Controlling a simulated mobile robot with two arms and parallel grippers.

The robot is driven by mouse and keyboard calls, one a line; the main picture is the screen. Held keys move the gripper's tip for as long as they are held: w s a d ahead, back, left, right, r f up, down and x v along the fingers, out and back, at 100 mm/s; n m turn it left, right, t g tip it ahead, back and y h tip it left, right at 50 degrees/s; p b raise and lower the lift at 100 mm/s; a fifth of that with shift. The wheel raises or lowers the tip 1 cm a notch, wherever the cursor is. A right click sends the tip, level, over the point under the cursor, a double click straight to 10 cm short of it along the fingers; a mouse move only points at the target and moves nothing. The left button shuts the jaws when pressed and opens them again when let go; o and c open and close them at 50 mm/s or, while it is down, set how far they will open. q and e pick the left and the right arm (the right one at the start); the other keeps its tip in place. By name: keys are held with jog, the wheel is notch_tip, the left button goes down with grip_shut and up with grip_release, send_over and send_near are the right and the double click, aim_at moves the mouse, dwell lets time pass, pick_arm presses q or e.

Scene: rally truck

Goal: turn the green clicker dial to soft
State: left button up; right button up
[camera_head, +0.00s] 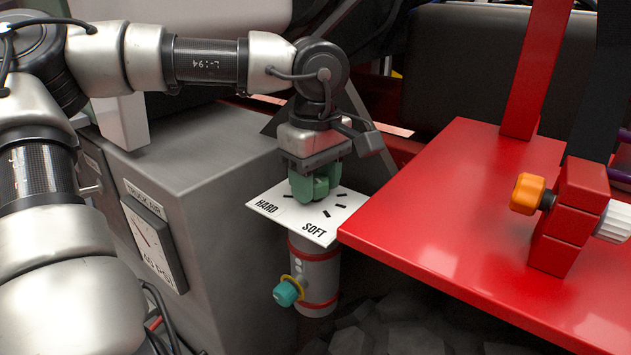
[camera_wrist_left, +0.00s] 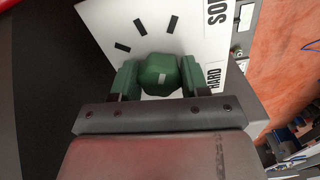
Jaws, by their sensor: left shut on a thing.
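The green clicker dial (camera_wrist_left: 158,72) sits on a white plate (camera_wrist_left: 105,15) with black tick marks and the words HARD and SOFT. A short white mark shows on the dial's face, pointing at neither word in the left wrist view. My left gripper (camera_head: 317,183) comes down on the dial from above. Its green fingers are on either side of the dial and shut on it. In the head view the fingers hide most of the dial, while the plate (camera_head: 270,206) shows around them. My right gripper is not in view.
A grey cylinder (camera_head: 318,268) with red bands and a teal knob (camera_head: 286,293) is under the plate. A red panel (camera_head: 470,210) with an orange knob (camera_head: 526,194) lies close on the right. A grey box (camera_head: 215,180) with a gauge stands on the left.

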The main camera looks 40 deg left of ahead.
aim_at(316, 177)
pick_arm(q)
jog(key=shift+r+m, duration=0.1)
jog(key=shift+m, duration=0.4)
jog(key=o, duration=0.9)
notch_tip(316, 177, up, 11)
jog(key=shift+f+b, duration=0.1)
jog(key=shift+b, duration=0.55)
